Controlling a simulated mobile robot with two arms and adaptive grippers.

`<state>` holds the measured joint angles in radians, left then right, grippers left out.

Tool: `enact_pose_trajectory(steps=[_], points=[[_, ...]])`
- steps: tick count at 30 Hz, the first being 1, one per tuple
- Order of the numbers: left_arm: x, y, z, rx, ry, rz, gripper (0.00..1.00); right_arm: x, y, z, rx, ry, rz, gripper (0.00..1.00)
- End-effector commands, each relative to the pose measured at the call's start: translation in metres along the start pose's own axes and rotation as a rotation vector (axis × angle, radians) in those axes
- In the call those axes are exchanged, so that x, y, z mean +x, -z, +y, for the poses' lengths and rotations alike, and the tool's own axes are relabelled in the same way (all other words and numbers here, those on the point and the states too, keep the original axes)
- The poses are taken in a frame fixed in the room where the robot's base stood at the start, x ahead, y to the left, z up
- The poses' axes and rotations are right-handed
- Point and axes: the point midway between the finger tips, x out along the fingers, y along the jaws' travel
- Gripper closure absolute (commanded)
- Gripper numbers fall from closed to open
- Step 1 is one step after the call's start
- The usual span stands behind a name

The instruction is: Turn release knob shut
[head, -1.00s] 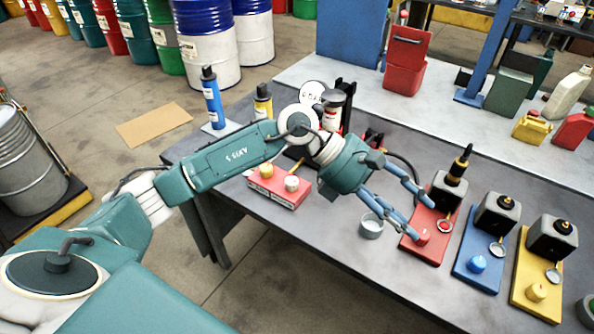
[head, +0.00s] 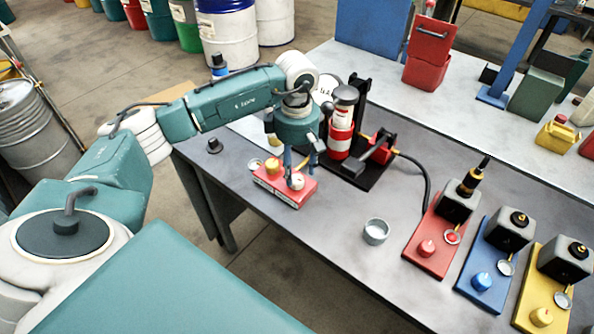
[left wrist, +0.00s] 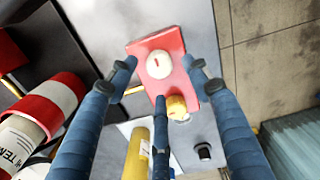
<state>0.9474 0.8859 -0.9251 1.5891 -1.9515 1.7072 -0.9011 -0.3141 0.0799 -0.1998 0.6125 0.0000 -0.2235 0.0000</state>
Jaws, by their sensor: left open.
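A red box (head: 283,188) lies on the grey bench with a cream knob (head: 296,182) and a yellow knob (head: 272,166) on top. I cannot tell which one is the release knob. In the left wrist view the cream knob (left wrist: 159,64) has a short red mark, and the yellow knob (left wrist: 177,106) lies below it. My left gripper (head: 301,167) is open above the cream-knob end of the box. In the left wrist view its three fingers (left wrist: 160,76) spread around the cream knob, apart from it. My right gripper is out of view.
A red-and-white cylinder (head: 341,138) stands on a black base just right of my gripper. A small metal cup (head: 376,232) is on the bench. Red (head: 424,262), blue (head: 467,285) and yellow (head: 522,308) plates with grey blocks stand at right. Bench around the cup is clear.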

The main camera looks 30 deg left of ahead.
Motion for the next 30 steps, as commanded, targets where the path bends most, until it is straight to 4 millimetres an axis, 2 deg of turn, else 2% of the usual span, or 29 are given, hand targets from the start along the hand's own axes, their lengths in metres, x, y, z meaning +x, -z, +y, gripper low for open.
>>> enact_pose_trajectory(steps=[3,7,11,17,20,24,30], points=[[0.016,-0.001,-0.001,0.0,0.003,-0.001,0.51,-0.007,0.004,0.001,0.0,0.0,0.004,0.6],[0.028,-0.001,0.0,0.001,0.001,-0.002,0.51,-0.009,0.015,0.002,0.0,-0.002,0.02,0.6],[0.033,-0.001,0.0,0.001,0.0,-0.001,0.51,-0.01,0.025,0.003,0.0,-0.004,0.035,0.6],[0.034,-0.001,0.0,0.001,-0.001,-0.002,0.51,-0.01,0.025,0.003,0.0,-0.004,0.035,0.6],[0.034,-0.001,0.0,0.001,-0.001,-0.002,0.67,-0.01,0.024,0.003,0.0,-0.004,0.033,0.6],[0.033,-0.001,0.0,0.001,-0.001,-0.002,0.94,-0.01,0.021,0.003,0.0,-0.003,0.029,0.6],[0.033,-0.001,0.0,-0.003,-0.001,-0.001,0.96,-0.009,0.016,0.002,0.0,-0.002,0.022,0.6]])
